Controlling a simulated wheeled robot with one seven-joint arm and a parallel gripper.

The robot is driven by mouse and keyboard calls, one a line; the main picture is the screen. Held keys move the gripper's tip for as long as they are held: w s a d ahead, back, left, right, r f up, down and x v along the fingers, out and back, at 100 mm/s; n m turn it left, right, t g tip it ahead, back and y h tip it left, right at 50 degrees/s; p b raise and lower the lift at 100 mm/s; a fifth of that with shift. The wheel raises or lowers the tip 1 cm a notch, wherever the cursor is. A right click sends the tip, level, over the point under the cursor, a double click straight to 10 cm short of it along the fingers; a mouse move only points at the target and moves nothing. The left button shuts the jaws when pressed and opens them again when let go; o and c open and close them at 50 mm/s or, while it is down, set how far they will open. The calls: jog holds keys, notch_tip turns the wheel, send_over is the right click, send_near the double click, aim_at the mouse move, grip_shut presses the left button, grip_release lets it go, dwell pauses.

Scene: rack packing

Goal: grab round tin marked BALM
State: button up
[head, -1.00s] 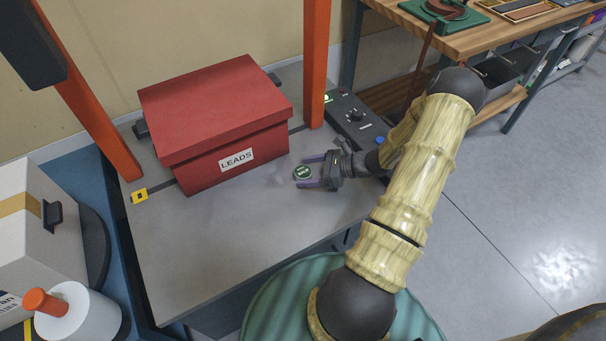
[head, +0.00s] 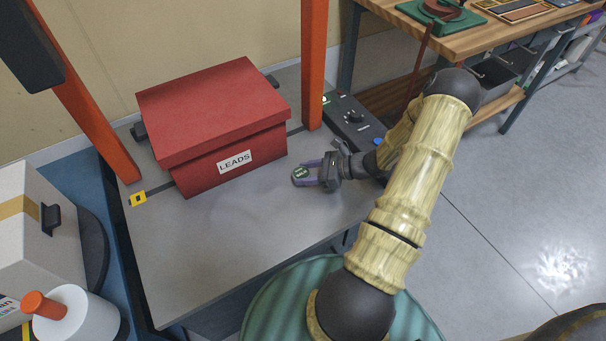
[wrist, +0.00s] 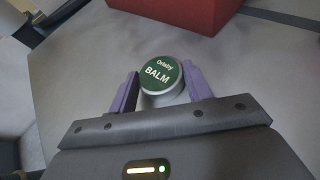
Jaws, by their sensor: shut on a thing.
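The round tin marked BALM (wrist: 161,77) has a green lid with white lettering and a silver side. It is between the two purple fingers of my gripper (wrist: 160,92) in the wrist view. In the head view the tin (head: 302,173) shows small at the fingertips, its lid tilted, and my gripper (head: 308,173) is shut on it. It is just right of the red box, over the grey table. I cannot tell whether the tin still touches the table.
A red lidded box labelled LEADS (head: 236,162) stands on the grey table (head: 215,250). An orange post (head: 314,70) and a dark control box (head: 352,117) with a knob stand behind my gripper. The table's front is clear.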

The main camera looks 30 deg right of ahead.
aim_at(307, 174)
jog(key=shift+r, duration=0.1)
notch_tip(307, 174, up, 10)
jog(key=p, duration=0.2)
